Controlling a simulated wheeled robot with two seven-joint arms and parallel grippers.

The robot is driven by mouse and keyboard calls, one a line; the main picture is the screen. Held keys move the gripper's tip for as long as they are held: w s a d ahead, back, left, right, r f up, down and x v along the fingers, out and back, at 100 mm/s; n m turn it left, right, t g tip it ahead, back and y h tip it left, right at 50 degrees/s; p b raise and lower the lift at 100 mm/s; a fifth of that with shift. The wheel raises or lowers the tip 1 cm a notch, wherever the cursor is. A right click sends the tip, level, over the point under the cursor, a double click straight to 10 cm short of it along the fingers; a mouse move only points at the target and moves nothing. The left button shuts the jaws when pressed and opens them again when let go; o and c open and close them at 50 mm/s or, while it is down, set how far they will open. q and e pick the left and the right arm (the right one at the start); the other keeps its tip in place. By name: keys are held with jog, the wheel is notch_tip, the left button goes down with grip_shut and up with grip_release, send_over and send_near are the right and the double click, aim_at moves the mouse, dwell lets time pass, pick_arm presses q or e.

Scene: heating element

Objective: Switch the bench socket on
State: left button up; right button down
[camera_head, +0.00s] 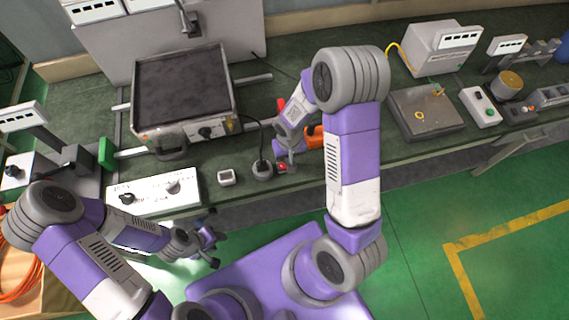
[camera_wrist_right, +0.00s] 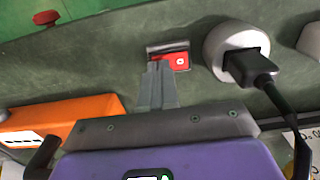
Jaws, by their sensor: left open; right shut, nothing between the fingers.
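The bench socket (camera_head: 262,170) is a round grey outlet at the front of the green bench, with a black plug and cord in it. It also shows in the right wrist view (camera_wrist_right: 214,46). Beside it is a red switch (camera_wrist_right: 181,61) with a small white mark and a grey edge; it shows as a red spot in the head view (camera_head: 282,167). My right gripper (camera_wrist_right: 158,72) is shut and empty, its fingertips at the switch's edge; I cannot tell whether they touch. My left gripper (camera_head: 210,240) is open and empty, in front of the bench, away from the socket.
A hotplate-like box with a dark top (camera_head: 185,92) stands behind left. A white control box (camera_head: 153,190) with knobs and a small white block (camera_head: 226,178) are left of the socket. An orange object (camera_head: 315,137) lies close to my right gripper.

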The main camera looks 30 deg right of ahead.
pick_arm(q)
jog(key=shift+f, duration=0.25)
pick_arm(e)
jog(key=shift+f, duration=0.3)
pick_arm(q)
jog(key=shift+r, duration=0.1)
pick_arm(e)
jog(key=shift+r, duration=0.1)
jog(key=shift+r+p, duration=2.4)
jog(key=shift+r, duration=1.05)
pick_arm(q)
notch_tip(320, 180, up, 5)
